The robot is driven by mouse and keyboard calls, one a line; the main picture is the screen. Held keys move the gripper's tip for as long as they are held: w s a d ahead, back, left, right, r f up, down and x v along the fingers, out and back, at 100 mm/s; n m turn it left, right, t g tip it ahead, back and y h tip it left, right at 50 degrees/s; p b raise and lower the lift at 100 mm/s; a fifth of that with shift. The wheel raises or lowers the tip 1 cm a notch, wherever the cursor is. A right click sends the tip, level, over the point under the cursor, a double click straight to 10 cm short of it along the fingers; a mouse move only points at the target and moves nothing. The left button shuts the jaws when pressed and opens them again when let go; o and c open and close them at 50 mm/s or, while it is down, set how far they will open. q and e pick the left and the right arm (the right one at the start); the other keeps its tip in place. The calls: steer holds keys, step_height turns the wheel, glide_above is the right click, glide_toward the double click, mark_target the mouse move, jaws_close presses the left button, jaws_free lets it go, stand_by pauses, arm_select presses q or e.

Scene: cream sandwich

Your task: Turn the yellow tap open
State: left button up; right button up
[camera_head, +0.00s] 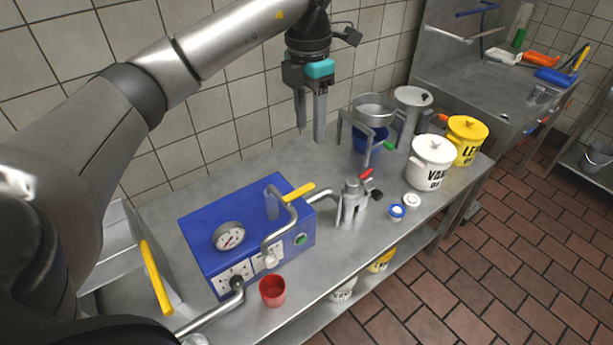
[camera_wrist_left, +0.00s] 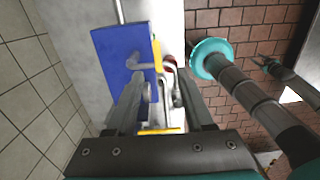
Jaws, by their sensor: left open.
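The yellow tap lever (camera_head: 299,192) sits on a bent grey pipe at the right part of the blue box (camera_head: 195,234), on the steel counter. My left gripper (camera_head: 311,133) hangs fingers down above the back of the counter, behind and above the lever. It is open, with nothing between its fingers, and apart from the tap. In the left wrist view, the open fingers of the left gripper (camera_wrist_left: 159,76) show with the blue box (camera_wrist_left: 112,70) beyond them. Two yellow strips also show there; I cannot tell which is the tap lever.
A dial gauge (camera_head: 229,236) is on the blue box. A red cup (camera_head: 272,291) stands in front. A metal fitting with a red lever (camera_head: 366,174), a white pot (camera_head: 430,158) and a yellow pot (camera_head: 467,138) stand right. Another yellow bar (camera_head: 156,277) is at left.

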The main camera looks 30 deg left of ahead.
arm_select(q)
steer(key=p, duration=0.1)
glide_toward(307, 187)
step_height(307, 187, down, 8)
steer(key=shift+s+d+r, duration=0.1)
steer(key=shift+r, duration=0.1)
stand_by(0.3)
jaws_close()
stand_by(0.4)
